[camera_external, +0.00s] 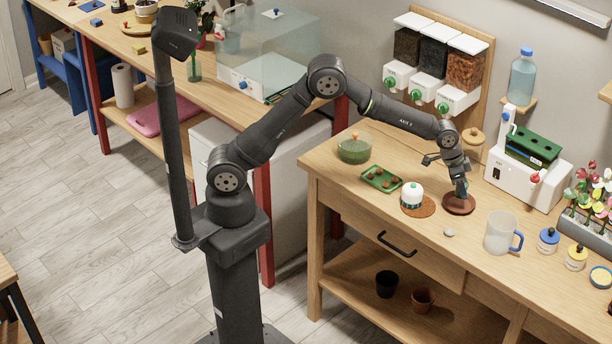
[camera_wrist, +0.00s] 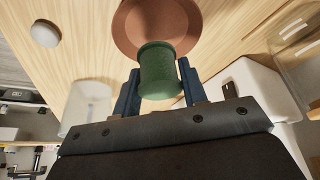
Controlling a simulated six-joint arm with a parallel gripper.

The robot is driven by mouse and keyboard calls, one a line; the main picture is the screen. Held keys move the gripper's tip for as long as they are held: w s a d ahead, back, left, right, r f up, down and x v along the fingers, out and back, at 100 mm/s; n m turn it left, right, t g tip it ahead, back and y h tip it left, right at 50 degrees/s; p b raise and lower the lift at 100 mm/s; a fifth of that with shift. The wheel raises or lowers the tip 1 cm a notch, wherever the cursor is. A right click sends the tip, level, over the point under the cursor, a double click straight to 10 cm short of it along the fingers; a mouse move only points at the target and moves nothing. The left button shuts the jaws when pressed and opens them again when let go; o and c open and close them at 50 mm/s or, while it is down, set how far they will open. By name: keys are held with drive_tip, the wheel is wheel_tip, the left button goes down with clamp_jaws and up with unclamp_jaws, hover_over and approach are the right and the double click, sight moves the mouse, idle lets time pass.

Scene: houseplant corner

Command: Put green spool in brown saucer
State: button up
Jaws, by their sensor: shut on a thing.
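The green spool (camera_wrist: 158,78) is a short green cylinder, seen in the wrist view between the two blue fingers of my gripper (camera_wrist: 158,68). My gripper is shut on it. The brown saucer (camera_wrist: 128,22) is a round reddish-brown dish just beyond the spool in the wrist view, and the spool's end overlaps it. In the external view the brown saucer (camera_external: 459,209) lies on the wooden table, with my gripper (camera_external: 461,190) pointing down over it. The spool cannot be made out clearly there. Whether it touches the saucer I cannot tell.
A frosted mug (camera_external: 500,232) stands to the right and a grey stone (camera_external: 449,232) in front. A white machine (camera_external: 522,180) stands behind. A green tray (camera_external: 381,180) lies further left.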

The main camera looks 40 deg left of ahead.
drive_tip(key=shift+w+a+f, duration=0.1)
drive_tip(key=shift+w+f, duration=0.05)
drive_tip(key=shift+w, duration=0.05)
drive_tip(key=shift+f, duration=1.95)
drive_tip(key=shift+f, duration=0.15)
drive_tip(key=o, duration=1)
drive_tip(key=shift+c, duration=0.2)
